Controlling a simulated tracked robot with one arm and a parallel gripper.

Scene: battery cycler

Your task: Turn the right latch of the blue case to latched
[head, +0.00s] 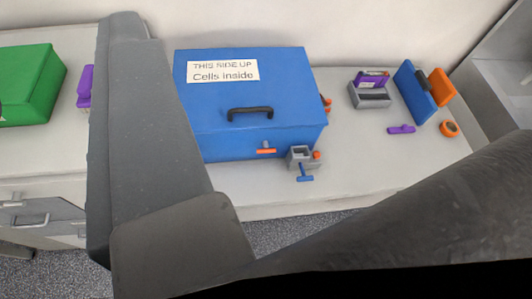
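The blue case (290,90) stands closed on the grey bench, with a white label and a dark handle on its lid. An orange latch (266,150) with a crosswise bar sits on its front face, right of the middle; I take it as the right latch. Whether it is latched I cannot tell. The left part of the case's front is hidden behind a large dark grey part of my arm or gripper. That part fills the left foreground, much nearer the camera than the case. No fingertips show clearly, and I see no contact with the latch.
A small grey block (299,156) with a blue T-handle (305,173) stands close to the case's front right corner. Orange parts (326,104) show on the case's right side. A grey holder (371,98), purple piece (401,129) and orange ring (449,128) lie further right. A green case (30,85) stands left.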

